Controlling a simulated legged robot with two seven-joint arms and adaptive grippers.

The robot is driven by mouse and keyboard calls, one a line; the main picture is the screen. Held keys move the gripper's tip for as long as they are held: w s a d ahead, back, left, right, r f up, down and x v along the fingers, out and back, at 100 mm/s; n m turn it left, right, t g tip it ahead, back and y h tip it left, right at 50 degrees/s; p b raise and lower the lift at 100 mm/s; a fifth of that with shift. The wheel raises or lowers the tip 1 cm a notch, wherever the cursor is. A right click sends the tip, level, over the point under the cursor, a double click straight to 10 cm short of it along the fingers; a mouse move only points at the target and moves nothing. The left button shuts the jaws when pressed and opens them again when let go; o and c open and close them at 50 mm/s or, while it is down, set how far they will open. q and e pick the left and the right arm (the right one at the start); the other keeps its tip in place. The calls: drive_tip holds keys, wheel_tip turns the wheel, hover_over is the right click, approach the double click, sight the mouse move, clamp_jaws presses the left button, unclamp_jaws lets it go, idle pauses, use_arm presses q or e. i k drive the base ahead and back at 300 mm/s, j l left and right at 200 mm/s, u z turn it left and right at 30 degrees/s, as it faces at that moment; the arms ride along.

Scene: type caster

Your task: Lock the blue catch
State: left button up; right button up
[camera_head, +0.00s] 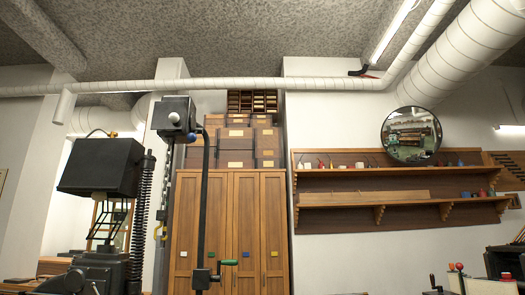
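I cannot pick out a blue catch for certain. A small blue part (191,137) sits on the right side of the grey-black head of a tall post (174,117). Neither of my grippers shows in this view.
A wooden cabinet (228,215) with small coloured squares on its doors stands behind the post. A dark upright bar (203,200) with a green handle (229,263) stands in front. Wall shelves (380,200) and a round mirror (411,134) are at the right.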

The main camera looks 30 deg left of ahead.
sight(191, 138)
drive_tip(key=i+u, duration=0.15)
drive_tip(key=i, duration=0.3)
drive_tip(key=i+l+u, duration=0.2)
drive_tip(key=i, duration=0.2)
drive_tip(key=i+l+u, duration=0.15)
drive_tip(key=i, duration=0.25)
drive_tip(key=i+l+u, duration=0.15)
drive_tip(key=i, duration=0.3)
drive_tip(key=l, duration=0.1)
